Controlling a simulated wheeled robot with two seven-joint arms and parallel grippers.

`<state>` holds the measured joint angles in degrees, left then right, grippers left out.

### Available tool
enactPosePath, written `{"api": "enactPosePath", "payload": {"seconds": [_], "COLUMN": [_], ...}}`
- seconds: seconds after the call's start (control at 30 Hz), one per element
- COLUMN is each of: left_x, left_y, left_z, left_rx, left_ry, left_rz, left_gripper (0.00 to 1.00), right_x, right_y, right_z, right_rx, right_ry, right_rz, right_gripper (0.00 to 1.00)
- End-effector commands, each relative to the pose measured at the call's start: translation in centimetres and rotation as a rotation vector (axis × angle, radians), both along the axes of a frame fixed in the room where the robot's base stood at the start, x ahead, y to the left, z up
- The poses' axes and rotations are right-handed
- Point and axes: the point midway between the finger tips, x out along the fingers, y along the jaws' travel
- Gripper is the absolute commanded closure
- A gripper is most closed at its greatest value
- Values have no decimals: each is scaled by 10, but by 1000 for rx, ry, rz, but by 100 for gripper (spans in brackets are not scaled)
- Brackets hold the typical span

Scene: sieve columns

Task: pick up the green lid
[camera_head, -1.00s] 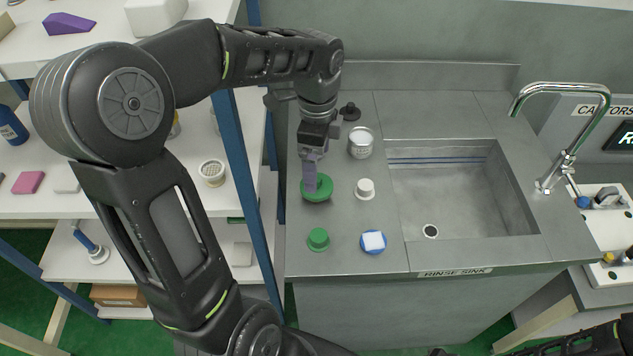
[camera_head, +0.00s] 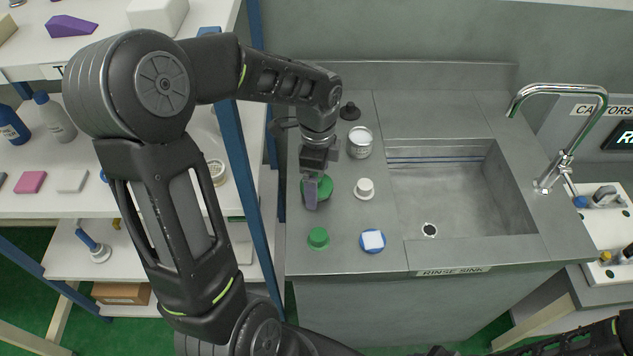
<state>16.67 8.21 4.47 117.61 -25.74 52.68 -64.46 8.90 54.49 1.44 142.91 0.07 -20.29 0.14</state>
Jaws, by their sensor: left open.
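A round green lid (camera_head: 325,187) lies on the steel counter left of the sink, partly covered by my left gripper. My left gripper (camera_head: 311,192) comes down from above, its jaws open, with a grey finger in front of the lid's left part. I cannot tell whether it touches the lid. A smaller green cap-like piece (camera_head: 318,237) stands nearer the front of the counter, clear of the gripper. My right arm shows only in part at the bottom right; its gripper is not visible.
A white stepped piece (camera_head: 364,189), a white-topped blue disc (camera_head: 372,241), a tin can (camera_head: 360,142) and a black knobbed piece (camera_head: 350,111) stand close around. The sink (camera_head: 445,200) is empty, with a faucet (camera_head: 560,160) to its right. A blue shelf post (camera_head: 245,190) stands left of the counter.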

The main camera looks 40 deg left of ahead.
Motion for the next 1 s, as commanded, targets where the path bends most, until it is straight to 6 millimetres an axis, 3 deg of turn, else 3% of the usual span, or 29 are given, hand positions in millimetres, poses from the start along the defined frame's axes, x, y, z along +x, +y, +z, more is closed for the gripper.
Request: {"api": "enactPosePath", "payload": {"seconds": [0.43, 1.0], "left_x": [0, 0], "left_y": [0, 0], "left_z": [0, 0], "left_rx": [0, 0], "left_ry": [0, 0], "left_rz": [-1, -1], "left_gripper": [7, 53], "right_x": [0, 0], "right_y": [0, 0], "right_z": [0, 0], "right_rx": [0, 0], "right_ry": [0, 0], "right_rz": [0, 0], "right_gripper": [61, 61]}}
